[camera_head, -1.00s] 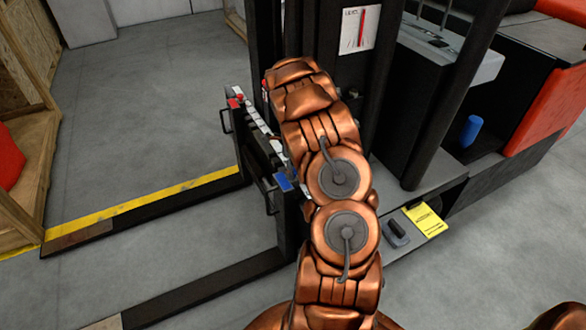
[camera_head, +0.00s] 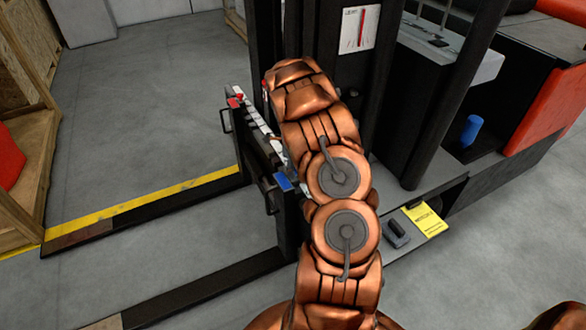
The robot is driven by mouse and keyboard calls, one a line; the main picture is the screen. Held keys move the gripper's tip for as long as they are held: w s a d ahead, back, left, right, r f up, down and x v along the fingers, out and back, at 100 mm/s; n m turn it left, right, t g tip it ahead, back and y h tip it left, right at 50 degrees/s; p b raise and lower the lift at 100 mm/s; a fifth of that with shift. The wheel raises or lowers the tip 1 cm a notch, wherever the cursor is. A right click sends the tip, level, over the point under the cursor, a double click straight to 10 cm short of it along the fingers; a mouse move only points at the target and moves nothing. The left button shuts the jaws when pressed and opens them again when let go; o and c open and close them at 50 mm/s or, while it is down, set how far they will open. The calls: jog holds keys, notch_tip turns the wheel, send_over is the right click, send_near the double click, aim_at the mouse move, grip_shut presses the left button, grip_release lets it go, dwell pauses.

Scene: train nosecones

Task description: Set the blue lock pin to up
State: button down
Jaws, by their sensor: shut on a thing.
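The blue lock pin (camera_head: 284,181) shows as a small blue piece at the near end of the forklift's black fork carriage (camera_head: 262,160), just left of my copper arm. Its right side lies close to the arm, and I cannot tell whether it is up or down. A red lock pin (camera_head: 236,101) sits at the carriage's far end. My arm rises in front of the carriage and bends over at the top. My gripper is hidden behind the arm links, so its fingers and any contact with the blue pin do not show.
Two black forks reach left along the floor, the far one beside a yellow stripe (camera_head: 150,205). Dark mast posts (camera_head: 425,100) stand right of the arm. A yellow label (camera_head: 424,219) and a black pedal-like part (camera_head: 396,234) lie at lower right. A wooden crate (camera_head: 35,150) stands left.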

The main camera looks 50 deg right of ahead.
jog(key=shift+r, duration=1.7)
jog(key=c, duration=0.8)
grip_release()
jog(key=shift+o, duration=0.2)
notch_tip(320, 180, up, 12)
